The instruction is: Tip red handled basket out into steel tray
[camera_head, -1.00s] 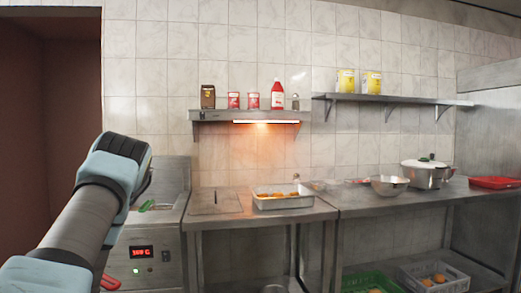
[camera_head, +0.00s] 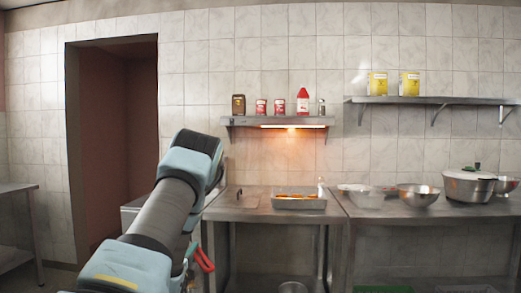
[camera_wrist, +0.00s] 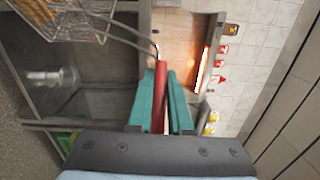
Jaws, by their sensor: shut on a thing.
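The steel tray (camera_head: 299,203) sits on the steel counter under the lit heat lamp, with orange-brown pieces in it. My gripper (camera_wrist: 160,85) is shut on the red handle (camera_wrist: 160,98) of the wire basket (camera_wrist: 62,18), its teal fingers on either side. In the wrist view the basket is at the top left, partly cut off by the frame, with some brownish pieces behind its mesh. In the head view the red handle (camera_head: 204,259) shows low beside my arm, left of the counter and apart from the tray. My arm hides most of the gripper there, and the basket.
Metal bowls (camera_head: 418,195) and a lidded pot (camera_head: 470,184) stand on the right counter. A shelf (camera_head: 278,121) with cans and bottles hangs above the tray. Another table (camera_head: 18,188) is at the far left, beside a doorway (camera_head: 115,140). My arm largely hides the fryer.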

